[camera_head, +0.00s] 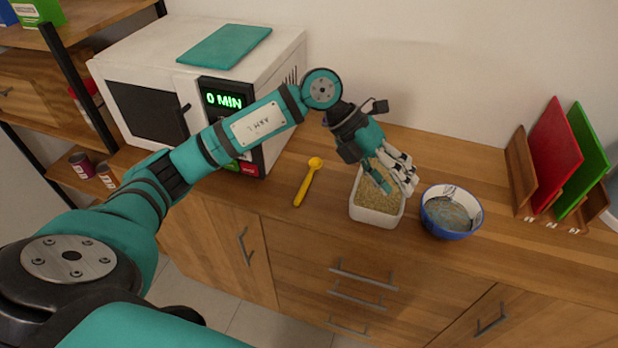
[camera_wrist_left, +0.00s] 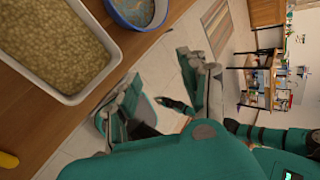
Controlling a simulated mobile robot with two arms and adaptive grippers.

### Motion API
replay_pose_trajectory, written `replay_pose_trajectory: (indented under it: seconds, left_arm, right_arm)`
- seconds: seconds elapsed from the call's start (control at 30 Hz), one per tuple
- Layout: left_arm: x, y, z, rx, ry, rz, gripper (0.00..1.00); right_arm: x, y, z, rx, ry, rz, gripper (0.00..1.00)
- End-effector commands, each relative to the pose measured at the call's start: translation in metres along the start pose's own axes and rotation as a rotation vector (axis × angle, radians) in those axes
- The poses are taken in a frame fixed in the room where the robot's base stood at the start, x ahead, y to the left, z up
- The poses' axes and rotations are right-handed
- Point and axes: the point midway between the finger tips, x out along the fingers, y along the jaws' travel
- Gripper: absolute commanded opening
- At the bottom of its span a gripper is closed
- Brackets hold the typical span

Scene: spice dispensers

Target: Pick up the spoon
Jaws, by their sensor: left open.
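A yellow spoon (camera_head: 309,181) lies on the wooden counter between the microwave and a white container. In the left wrist view only one end of the spoon (camera_wrist_left: 8,160) shows at the lower left edge. My left gripper (camera_head: 393,180) is open above the white container of grain (camera_head: 374,218), to the right of the spoon and apart from it. In the left wrist view the fingers (camera_wrist_left: 165,100) are spread with nothing between them.
A blue bowl (camera_head: 451,212) stands right of the container. A white microwave (camera_head: 150,55) is on the left. A rack with red (camera_head: 556,150) and green (camera_head: 590,160) boards is at the right. The counter around the spoon is clear.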

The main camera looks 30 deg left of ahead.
Motion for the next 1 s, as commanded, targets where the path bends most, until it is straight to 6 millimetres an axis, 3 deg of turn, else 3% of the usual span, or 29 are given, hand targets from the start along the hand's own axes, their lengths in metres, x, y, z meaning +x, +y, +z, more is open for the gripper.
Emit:
replay_pose_trajectory:
  seconds: [0.03, 0.1, 0.2, 0.3, 0.4, 0.53, 1.0]
  left_arm:
    - [-0.026, 0.030, 0.009, -0.020, 0.003, 0.165, 0.44]
    - [-0.062, 0.067, 0.014, -0.074, 0.013, 0.372, 0.44]
    - [-0.112, 0.103, 0.015, -0.164, 0.013, 0.596, 0.44]
    - [-0.147, 0.122, 0.013, -0.237, 0.010, 0.732, 0.44]
    - [-0.162, 0.132, 0.009, -0.277, 0.010, 0.795, 0.44]
    - [-0.153, 0.147, 0.005, -0.288, 0.016, 0.812, 0.44]
    - [-0.088, 0.210, -0.005, -0.283, 0.016, 0.805, 0.44]
  right_arm:
    - [0.000, 0.000, 0.000, 0.000, -0.001, 0.000, 0.00]
    - [0.000, 0.001, 0.001, 0.000, -0.001, 0.001, 0.00]
    - [0.000, 0.003, 0.001, -0.001, -0.001, 0.003, 0.00]
    - [0.000, 0.004, 0.001, -0.002, -0.002, 0.005, 0.00]
    - [-0.001, 0.006, 0.002, -0.002, -0.002, 0.007, 0.00]
    - [-0.004, 0.008, 0.002, -0.002, -0.003, 0.010, 0.00]
    - [-0.018, 0.010, 0.000, -0.001, -0.003, 0.012, 0.00]
